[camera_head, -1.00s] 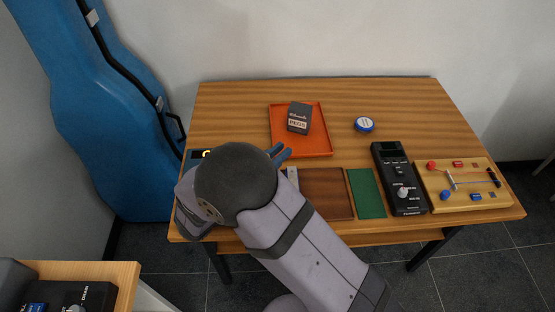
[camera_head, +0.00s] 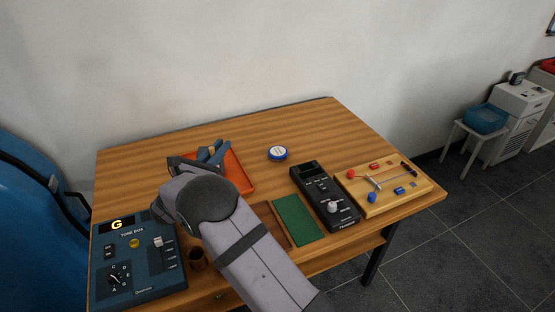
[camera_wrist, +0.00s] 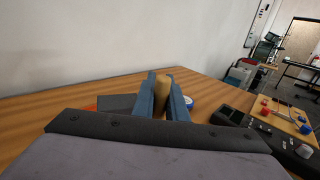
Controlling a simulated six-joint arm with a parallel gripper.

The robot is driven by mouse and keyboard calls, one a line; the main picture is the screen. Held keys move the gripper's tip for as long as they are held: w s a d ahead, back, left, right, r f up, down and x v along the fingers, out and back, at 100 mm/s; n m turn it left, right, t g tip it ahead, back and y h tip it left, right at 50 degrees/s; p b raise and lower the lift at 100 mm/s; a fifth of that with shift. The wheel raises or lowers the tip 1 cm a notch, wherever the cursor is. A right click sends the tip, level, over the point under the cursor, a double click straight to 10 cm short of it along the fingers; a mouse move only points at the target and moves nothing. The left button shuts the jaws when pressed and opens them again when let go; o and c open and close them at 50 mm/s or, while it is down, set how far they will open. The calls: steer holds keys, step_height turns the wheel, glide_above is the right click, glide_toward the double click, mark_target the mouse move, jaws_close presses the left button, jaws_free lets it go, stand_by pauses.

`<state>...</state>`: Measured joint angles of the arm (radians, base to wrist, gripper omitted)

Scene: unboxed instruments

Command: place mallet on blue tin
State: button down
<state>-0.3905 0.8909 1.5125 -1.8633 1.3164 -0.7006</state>
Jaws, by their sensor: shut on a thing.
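The blue tin (camera_head: 277,153) is a small round tin with a white top. It sits on the table behind the black device, right of the orange tray. My gripper (camera_head: 213,151) is over the tray, left of the tin. In the wrist view its blue fingers (camera_wrist: 164,92) are shut on a tan wooden cylinder, a part of the mallet (camera_wrist: 162,92). The rest of the mallet is hidden by the fingers and gripper body. The tin's edge (camera_wrist: 189,101) shows just beyond the right finger, apart from the mallet.
A tone box (camera_head: 136,260) stands front left. The table's back is clear.

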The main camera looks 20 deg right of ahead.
steer(key=w+d+r+b, duration=0.2)
steer(key=w+d, duration=0.1)
steer(key=d, duration=0.5)
steer(key=w+d+r+b, duration=0.2)
steer(key=w+d, duration=0.1)
steer(key=d, duration=0.5)
steer(key=w+d+r+b, duration=0.2)
steer(key=w+d+r, duration=0.15)
steer(key=d, duration=0.45)
step_height(320, 180, down, 11)
steer(key=shift+d+p, duration=0.15)
steer(key=shift+p, duration=0.3)
steer(key=shift+f, duration=0.15)
steer(key=c, duration=2.2)
jaws_free()
steer(key=o, duration=0.4)
steer(key=shift+o, duration=0.2)
